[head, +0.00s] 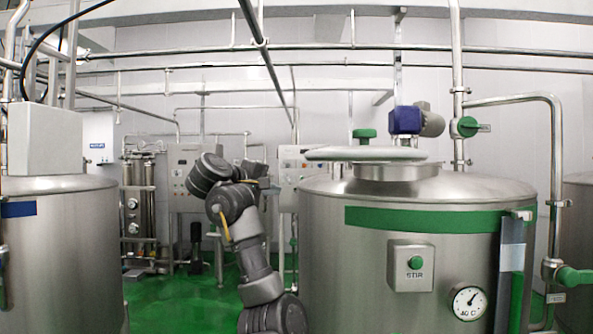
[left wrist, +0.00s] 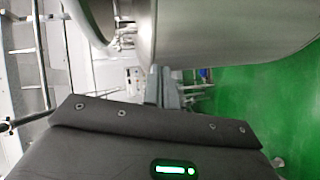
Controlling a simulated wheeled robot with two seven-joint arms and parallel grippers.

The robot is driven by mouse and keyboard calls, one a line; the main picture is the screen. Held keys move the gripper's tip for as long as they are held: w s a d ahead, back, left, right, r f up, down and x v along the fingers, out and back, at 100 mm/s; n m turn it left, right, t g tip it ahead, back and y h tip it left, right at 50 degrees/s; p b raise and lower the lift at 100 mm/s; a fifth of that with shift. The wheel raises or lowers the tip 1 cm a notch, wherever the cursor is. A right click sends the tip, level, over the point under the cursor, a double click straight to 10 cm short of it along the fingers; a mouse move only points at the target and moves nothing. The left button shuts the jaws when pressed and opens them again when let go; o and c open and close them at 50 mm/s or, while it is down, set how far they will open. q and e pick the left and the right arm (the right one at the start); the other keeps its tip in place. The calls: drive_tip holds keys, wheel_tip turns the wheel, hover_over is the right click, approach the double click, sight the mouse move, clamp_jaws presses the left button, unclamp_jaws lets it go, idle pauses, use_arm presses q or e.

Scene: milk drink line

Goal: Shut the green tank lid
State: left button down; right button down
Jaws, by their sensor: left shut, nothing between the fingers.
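The tank with the green band (head: 425,218) is a large steel cylinder at the centre right. Its pale round lid (head: 365,154) lies nearly level above the steel hatch neck (head: 395,173) and overhangs it to the left. I cannot tell whether the lid is fully seated. A green knob (head: 364,134) shows above the lid. My left gripper (head: 268,184) is shut and empty, left of the tank and a little lower than the lid, apart from it. In the left wrist view its fingers (left wrist: 158,85) show below a steel tank wall (left wrist: 230,30). My right gripper is out of view.
A STIR button box (head: 411,265) and a dial gauge (head: 468,302) sit on the tank's front. A blue motor (head: 406,120) stands behind the lid. Another steel tank (head: 60,260) is at the left. Green floor (head: 185,300) is open between the tanks.

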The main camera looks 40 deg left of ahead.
use_arm(q)
drive_tip(key=s+a+r+n+t+h, duration=0.15)
drive_tip(key=s+r, duration=0.35)
drive_tip(key=r, duration=0.5)
drive_tip(key=w+d+f+p, duration=0.1)
drive_tip(key=w+d+p, duration=0.2)
drive_tip(key=w+p, duration=0.5)
drive_tip(key=w, duration=0.4)
drive_tip(key=shift+w+d, duration=0.15)
drive_tip(key=shift+w, duration=0.2)
drive_tip(key=shift+t, duration=0.25)
